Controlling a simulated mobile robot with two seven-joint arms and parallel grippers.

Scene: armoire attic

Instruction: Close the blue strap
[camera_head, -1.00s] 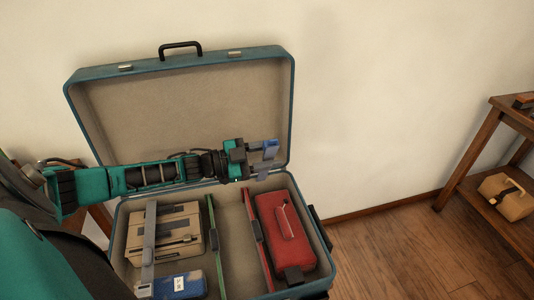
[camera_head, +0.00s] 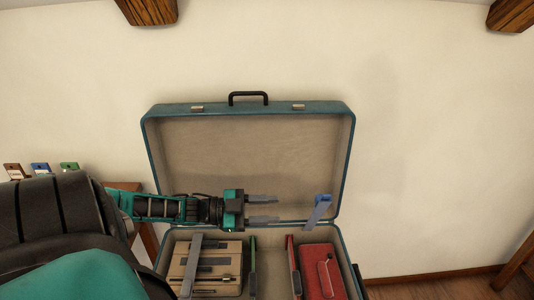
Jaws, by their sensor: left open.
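The teal suitcase (camera_head: 349,150) stands open with its lid raised toward the wall. A short blue strap (camera_head: 318,212) sticks up near the right side of the hinge line. It leans slightly and has a brighter blue end at the top. My left gripper (camera_head: 264,208) is open and points right, with two grey fingers in front of the lid. Its fingertips are to the left of the blue strap, with a gap visible between them. A green strap (camera_head: 253,268) and a red strap (camera_head: 293,265) run over the case's lower half. My right gripper is not in view.
Wooden furniture stands at the left and right edges. Small brown, blue (camera_head: 40,169) and green pieces show at far left.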

